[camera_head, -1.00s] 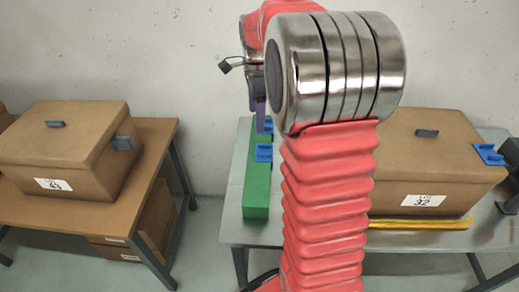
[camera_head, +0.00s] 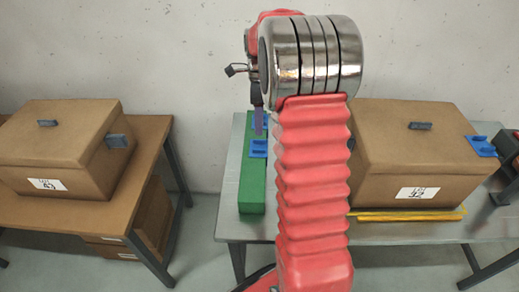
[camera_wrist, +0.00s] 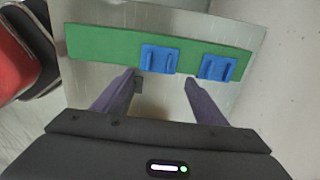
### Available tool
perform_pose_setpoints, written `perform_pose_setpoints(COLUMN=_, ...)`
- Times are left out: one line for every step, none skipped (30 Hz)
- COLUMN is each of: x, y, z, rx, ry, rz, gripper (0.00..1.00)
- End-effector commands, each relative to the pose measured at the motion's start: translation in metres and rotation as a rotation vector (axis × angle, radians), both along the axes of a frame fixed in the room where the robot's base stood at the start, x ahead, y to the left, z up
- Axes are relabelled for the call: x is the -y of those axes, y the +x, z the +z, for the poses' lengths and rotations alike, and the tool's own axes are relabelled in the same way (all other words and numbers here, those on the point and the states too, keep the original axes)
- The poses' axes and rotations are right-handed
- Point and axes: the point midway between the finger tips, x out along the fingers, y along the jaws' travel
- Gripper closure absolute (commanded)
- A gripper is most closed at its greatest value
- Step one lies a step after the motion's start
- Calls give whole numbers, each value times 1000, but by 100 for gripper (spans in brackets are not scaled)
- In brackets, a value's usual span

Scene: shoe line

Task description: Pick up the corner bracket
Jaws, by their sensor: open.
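Two blue bracket-like pieces sit on a long green bar (camera_wrist: 100,45). One, the left piece (camera_wrist: 160,59) in the wrist view, lies just beyond the gap between my fingertips; the other, the right piece (camera_wrist: 217,68), lies beyond my right fingertip. My gripper (camera_wrist: 160,78) is open, with purple fingers and nothing seen between them. In the head view the green bar (camera_head: 251,190) shows with one blue piece (camera_head: 258,148), and a purple finger of my gripper (camera_head: 258,122) hangs over the bar. Which piece is the corner bracket I cannot tell.
The bar lies on a grey metal table (camera_head: 390,232). A wooden table (camera_head: 90,220) with another brown box (camera_head: 60,145) stands left.

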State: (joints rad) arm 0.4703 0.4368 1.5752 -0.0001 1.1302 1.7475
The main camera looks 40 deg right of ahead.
Motion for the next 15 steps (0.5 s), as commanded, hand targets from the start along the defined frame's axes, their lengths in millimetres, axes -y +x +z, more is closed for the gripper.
perform_pose_setpoints(x=0, y=0, z=-9, rx=-2, ry=2, rz=0, gripper=34)
perform_pose_setpoints(x=0, y=-1, z=-14, rx=-4, ry=2, rz=0, gripper=34)
perform_pose_setpoints(x=0, y=0, z=-20, rx=-2, ry=1, rz=0, gripper=34)
perform_pose_setpoints(x=0, y=0, z=-24, rx=-2, ry=1, rz=1, gripper=34)
perform_pose_setpoints(x=0, y=-1, z=-29, rx=-2, ry=2, rz=1, gripper=34)
perform_pose_setpoints(x=0, y=0, z=-35, rx=-2, ry=1, rz=1, gripper=34)
perform_pose_setpoints(x=0, y=-1, z=-39, rx=-3, ry=1, rz=1, gripper=34)
perform_pose_setpoints(x=0, y=-1, z=-43, rx=-3, ry=1, rz=1, gripper=34)
perform_pose_setpoints(x=0, y=0, z=-47, rx=-1, ry=1, rz=1, gripper=34)
perform_pose_setpoints(x=0, y=0, z=-50, rx=-1, ry=1, rz=1, gripper=34)
perform_pose_setpoints(x=0, y=0, z=-52, rx=-1, ry=1, rz=1, gripper=34)
perform_pose_setpoints(x=0, y=0, z=-54, rx=0, ry=0, rz=1, gripper=34)
perform_pose_setpoints(x=0, y=0, z=-55, rx=0, ry=0, rz=1, gripper=34)
perform_pose_setpoints(x=0, y=0, z=-55, rx=0, ry=0, rz=1, gripper=34)
perform_pose_setpoints(x=0, y=0, z=-55, rx=1, ry=-1, rz=1, gripper=34)
